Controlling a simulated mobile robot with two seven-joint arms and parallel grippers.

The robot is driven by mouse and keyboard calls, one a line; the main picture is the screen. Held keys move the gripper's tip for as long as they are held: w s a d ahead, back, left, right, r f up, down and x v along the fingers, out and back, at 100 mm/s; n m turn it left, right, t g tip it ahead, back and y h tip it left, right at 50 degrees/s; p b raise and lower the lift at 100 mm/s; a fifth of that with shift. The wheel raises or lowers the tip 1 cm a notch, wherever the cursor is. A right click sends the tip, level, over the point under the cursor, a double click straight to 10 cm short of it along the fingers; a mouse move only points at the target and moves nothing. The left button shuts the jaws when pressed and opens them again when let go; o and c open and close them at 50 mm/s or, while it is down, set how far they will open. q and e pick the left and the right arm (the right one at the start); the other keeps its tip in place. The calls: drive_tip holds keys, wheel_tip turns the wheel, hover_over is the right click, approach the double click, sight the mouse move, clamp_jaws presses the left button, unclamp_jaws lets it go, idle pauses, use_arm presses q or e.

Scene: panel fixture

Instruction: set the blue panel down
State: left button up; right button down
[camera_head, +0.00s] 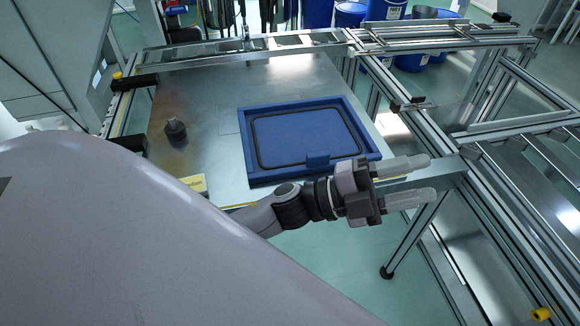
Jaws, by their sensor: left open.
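The blue panel (300,135) lies flat on the metal table, inside a raised blue frame (243,140). My left gripper (432,180) is open and empty. Its two pale fingers point right, beyond the frame's near right corner and apart from the panel. My right gripper is not in view.
The metal table (205,95) has free room left of and behind the frame. A dark knob-like object (175,130) stands on its left part. Aluminium rails (430,130) border the right side. Blue barrels (350,14) stand behind.

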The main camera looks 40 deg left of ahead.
use_arm(q)
drive_tip(key=a+f+n+t+y, duration=0.55)
drive_tip(key=f+n+y, duration=0.3)
drive_tip(key=n, duration=0.35)
drive_tip(key=s+a+f+n+g+y, duration=0.3)
drive_tip(key=s+f+n+g+y, duration=0.1)
drive_tip(key=f, duration=0.5)
drive_tip(key=s+a+f+n+g+y, duration=0.3)
drive_tip(key=s+f+n, duration=0.3)
drive_tip(key=s+f, duration=0.2)
drive_tip(key=shift+a+f+g+y, duration=0.35)
drive_tip(key=shift+a+f+g, duration=0.1)
drive_tip(key=shift+a, duration=0.3)
